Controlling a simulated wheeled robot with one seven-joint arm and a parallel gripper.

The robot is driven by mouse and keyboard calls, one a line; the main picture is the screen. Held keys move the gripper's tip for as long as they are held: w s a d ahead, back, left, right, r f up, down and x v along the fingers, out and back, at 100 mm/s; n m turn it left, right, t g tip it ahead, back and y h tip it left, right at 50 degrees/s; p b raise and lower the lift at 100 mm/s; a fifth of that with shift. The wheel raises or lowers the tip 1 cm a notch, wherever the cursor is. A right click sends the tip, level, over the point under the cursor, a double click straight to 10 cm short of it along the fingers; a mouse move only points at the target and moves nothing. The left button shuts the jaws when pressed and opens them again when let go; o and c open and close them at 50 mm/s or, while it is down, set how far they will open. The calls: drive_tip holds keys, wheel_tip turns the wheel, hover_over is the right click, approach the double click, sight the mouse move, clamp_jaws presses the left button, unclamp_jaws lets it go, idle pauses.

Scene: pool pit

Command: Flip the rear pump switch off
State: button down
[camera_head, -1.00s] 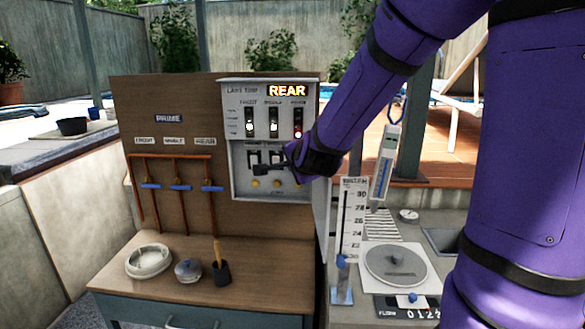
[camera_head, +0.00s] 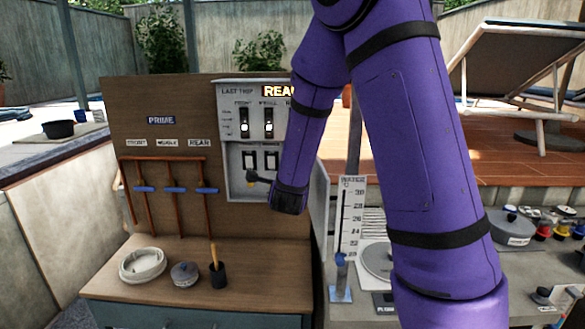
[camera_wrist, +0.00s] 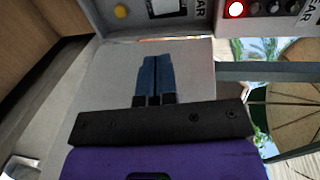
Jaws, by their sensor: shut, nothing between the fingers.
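The pump panel (camera_head: 233,188) is a grey box on the brown board, with a lit REAR sign (camera_head: 278,91) at its top. Its lower part has a row of dark switches, such as the middle one (camera_head: 270,160). My arm hides the rear column in the head view. In the wrist view, the rear switch (camera_wrist: 167,7) shows only partly at the top edge, near a yellow button (camera_wrist: 121,11) and a lit red lamp (camera_wrist: 236,9).
An open grey door (camera_head: 319,212) stands right of the box. Below are a white dish (camera_head: 142,265), a grey lidded pot (camera_head: 185,273) and a dark cup with a brush (camera_head: 218,272). Blue-handled valves (camera_head: 174,190) are left. A water gauge (camera_head: 350,215) stands right.

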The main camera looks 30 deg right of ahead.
drive_tip(key=x, duration=1.4)
drive_tip(key=shift+w+d, duration=0.15)
drive_tip(key=shift+w, duration=0.05)
idle(0.3)
